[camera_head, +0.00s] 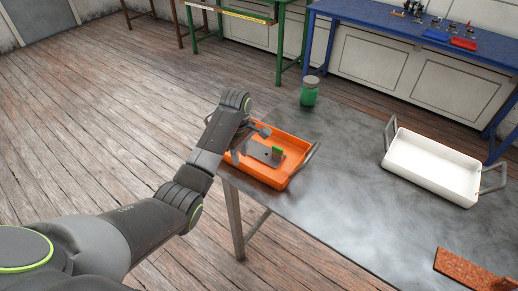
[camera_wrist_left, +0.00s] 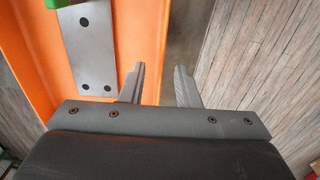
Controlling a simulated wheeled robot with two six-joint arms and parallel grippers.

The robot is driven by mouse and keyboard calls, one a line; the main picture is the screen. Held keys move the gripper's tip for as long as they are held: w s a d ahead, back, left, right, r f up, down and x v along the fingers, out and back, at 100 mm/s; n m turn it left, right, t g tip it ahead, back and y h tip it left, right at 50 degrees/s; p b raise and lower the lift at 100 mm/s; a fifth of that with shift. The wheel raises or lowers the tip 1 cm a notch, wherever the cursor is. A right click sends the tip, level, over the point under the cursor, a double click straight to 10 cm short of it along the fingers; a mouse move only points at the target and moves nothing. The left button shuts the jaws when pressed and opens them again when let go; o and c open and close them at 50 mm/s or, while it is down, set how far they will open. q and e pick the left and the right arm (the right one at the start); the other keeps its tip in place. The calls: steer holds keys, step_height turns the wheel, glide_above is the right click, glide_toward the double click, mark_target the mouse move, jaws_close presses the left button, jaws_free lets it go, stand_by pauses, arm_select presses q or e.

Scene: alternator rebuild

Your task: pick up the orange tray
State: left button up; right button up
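The orange tray (camera_head: 269,178) stands on the near left corner of the grey table. It holds a grey plate with holes (camera_head: 262,153) and a small green block (camera_head: 277,151). A grey handle shows at its right end; its left end is partly hidden by my left arm. My left gripper (camera_head: 250,141) is over the tray's left end. In the left wrist view, the orange tray (camera_wrist_left: 46,70) fills the left side. The fingers of my left gripper (camera_wrist_left: 161,68) are apart there, beside the tray wall, with nothing clearly held between them. My right gripper is out of view.
A white tray with handles (camera_head: 432,166) is at the right, and a brown block (camera_head: 470,268) lies at the front right. The middle of the grey table (camera_head: 345,200) is clear.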

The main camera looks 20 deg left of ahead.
mark_target(241, 169)
arm_select(q)
step_height(241, 169, down, 4)
steer(key=shift+s+f+p, duration=0.1)
steer(key=shift+f+p, duration=0.15)
steer(key=shift+p, duration=0.15)
jaws_close()
steer(key=shift+w+r, duration=0.15)
steer(key=shift+w, duration=0.05)
